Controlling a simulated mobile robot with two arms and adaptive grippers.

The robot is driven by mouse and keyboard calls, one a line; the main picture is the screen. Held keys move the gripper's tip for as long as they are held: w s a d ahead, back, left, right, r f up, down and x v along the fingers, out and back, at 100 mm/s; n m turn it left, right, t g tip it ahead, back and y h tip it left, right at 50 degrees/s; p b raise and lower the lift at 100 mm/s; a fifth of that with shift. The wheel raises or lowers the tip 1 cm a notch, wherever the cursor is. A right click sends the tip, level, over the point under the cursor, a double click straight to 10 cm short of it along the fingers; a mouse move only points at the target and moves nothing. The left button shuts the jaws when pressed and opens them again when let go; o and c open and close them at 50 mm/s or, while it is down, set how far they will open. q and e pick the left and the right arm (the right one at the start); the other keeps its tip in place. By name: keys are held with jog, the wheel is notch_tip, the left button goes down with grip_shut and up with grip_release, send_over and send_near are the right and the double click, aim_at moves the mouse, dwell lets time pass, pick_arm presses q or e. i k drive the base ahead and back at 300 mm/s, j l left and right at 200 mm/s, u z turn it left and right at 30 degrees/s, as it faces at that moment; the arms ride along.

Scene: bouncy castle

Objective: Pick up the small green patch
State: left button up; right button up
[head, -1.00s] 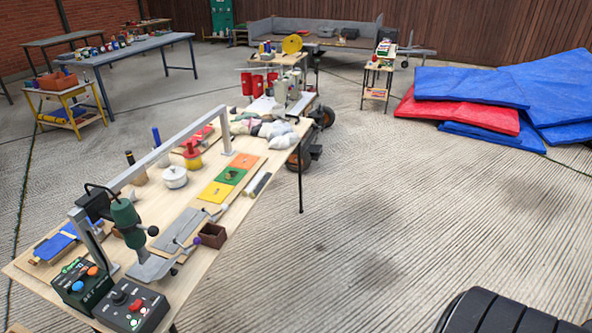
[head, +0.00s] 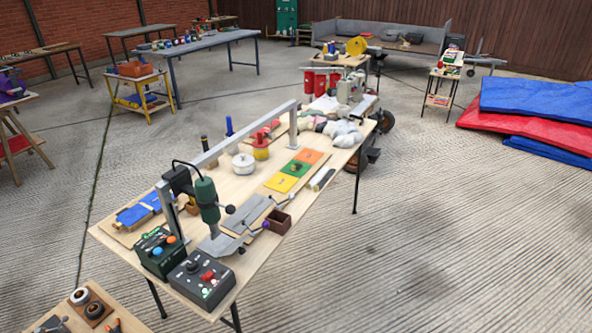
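The small green patch (head: 290,169) lies flat on the long wooden workbench (head: 258,262). It sits in a row between a yellow patch (head: 280,183) and an orange patch (head: 309,156). A small dark mark shows near its middle. Neither of my grippers is in view.
A grey metal frame (head: 250,134) spans the bench, with a green drill-like tool (head: 206,196) at its near end. Two control boxes (head: 202,280) stand at the near end. A brown open box (head: 278,221) is near the patches.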

aim_at(296, 165)
jog(key=i+l+u, duration=0.25)
jog(key=i+l, duration=0.55)
